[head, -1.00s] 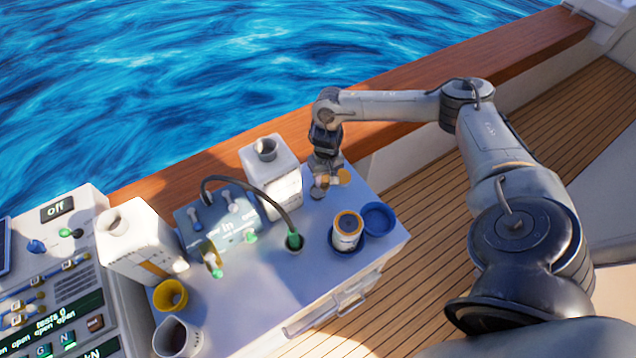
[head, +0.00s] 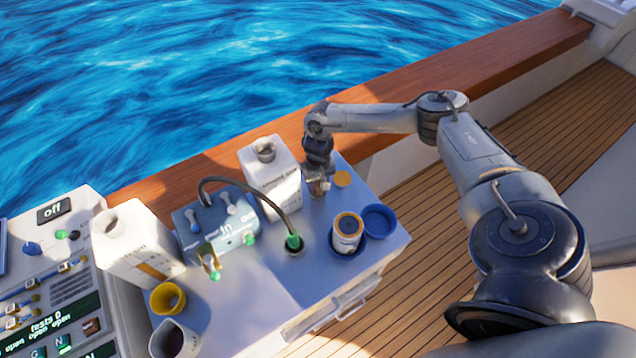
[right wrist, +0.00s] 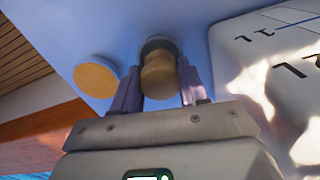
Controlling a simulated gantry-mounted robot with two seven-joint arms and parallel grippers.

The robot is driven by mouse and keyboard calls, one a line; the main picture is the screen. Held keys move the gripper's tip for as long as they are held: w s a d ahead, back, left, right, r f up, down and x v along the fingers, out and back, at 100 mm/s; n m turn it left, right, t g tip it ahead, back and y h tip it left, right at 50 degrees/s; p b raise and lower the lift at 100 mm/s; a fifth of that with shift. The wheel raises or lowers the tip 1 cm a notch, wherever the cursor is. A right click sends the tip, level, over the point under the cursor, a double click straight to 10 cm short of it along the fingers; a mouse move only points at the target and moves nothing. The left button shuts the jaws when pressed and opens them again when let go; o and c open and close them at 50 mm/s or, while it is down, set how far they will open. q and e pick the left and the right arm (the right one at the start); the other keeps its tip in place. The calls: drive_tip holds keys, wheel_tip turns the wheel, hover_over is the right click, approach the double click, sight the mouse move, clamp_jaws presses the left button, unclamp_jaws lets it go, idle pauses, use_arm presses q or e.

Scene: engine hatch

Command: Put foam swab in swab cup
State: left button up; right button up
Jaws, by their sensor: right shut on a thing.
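My right gripper (head: 318,190) is at the far end of the white-topped cabinet, beside the right white carton. In the right wrist view, its two purple-grey fingers (right wrist: 160,92) are shut on a tan, rounded piece (right wrist: 159,76), which looks like the foam swab. A dark round rim (right wrist: 158,46) shows just beyond the piece; I cannot tell whether it is a cup or whether the piece sits in it. I cannot tell for sure which container is the swab cup. My left gripper is not in view.
A flat yellow-orange disc (head: 342,179) lies close beside my right gripper. The right white carton (head: 270,172) stands on its other side.

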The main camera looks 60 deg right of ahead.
sight(318, 182)
drive_tip(key=o, duration=0.9)
drive_tip(key=shift+f, duration=0.15)
wheel_tip(318, 182, up, 12)
drive_tip(key=shift+d+r+p, duration=0.1)
drive_tip(key=shift+r+p, duration=0.1)
drive_tip(key=shift+p, duration=0.6)
